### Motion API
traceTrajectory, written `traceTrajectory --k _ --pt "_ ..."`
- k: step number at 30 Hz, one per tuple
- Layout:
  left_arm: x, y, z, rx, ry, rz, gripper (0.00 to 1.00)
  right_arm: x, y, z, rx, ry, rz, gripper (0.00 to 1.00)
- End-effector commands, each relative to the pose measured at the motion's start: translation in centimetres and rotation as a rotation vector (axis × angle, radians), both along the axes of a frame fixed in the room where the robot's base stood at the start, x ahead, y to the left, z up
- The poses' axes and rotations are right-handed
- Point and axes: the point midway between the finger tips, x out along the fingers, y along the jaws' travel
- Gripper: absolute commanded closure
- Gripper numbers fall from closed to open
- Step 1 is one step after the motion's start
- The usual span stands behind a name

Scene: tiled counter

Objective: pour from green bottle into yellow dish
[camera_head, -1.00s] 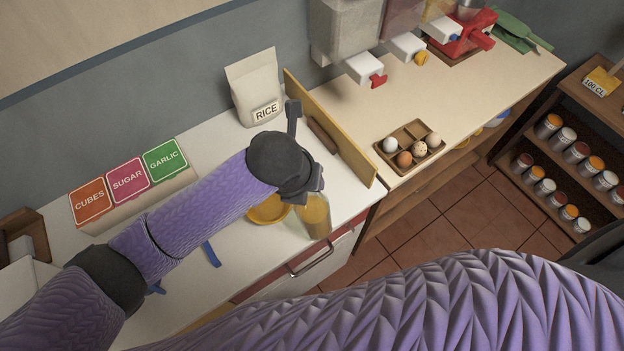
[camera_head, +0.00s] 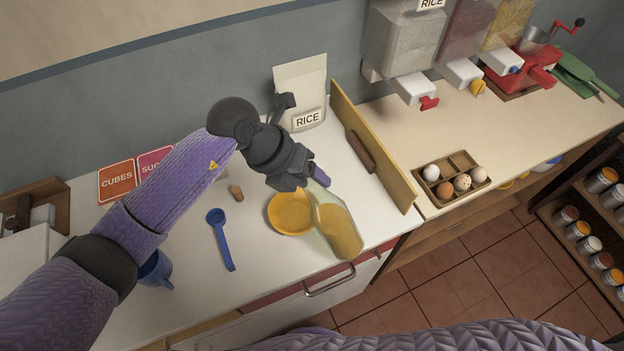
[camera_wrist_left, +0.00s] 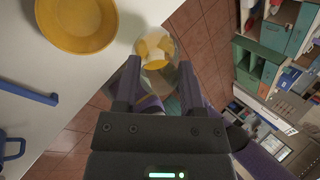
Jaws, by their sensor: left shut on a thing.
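The pale green, see-through bottle (camera_head: 339,232) with yellow contents is in my left gripper (camera_head: 311,181). It leans, its wide end toward the counter's front edge and its upper end at my fingers. The yellow dish (camera_head: 285,219) sits on the white counter just left of the bottle. In the left wrist view, my left gripper (camera_wrist_left: 158,82) is shut on the bottle (camera_wrist_left: 155,50), which shows between the fingers, with the dish (camera_wrist_left: 75,25) at upper left. The bottle's mouth is hidden. No stream shows. My right gripper is not in view.
A blue spoon (camera_head: 220,238), a cork (camera_head: 236,193) and a blue cup (camera_head: 156,269) are on the counter to the left. The rice bag (camera_head: 301,90) stands behind. A yellow board (camera_head: 374,150) stands to the right, with an egg tray (camera_head: 451,176) beyond it.

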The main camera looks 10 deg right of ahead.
Motion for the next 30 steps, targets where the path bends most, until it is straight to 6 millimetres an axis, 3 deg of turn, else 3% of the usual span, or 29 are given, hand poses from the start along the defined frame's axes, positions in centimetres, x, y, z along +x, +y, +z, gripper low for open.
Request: traceTrajectory --k 30 --pt "0.3 0.2 -4.4 -0.320 0.284 0.001 1.00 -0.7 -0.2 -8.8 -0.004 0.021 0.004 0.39"
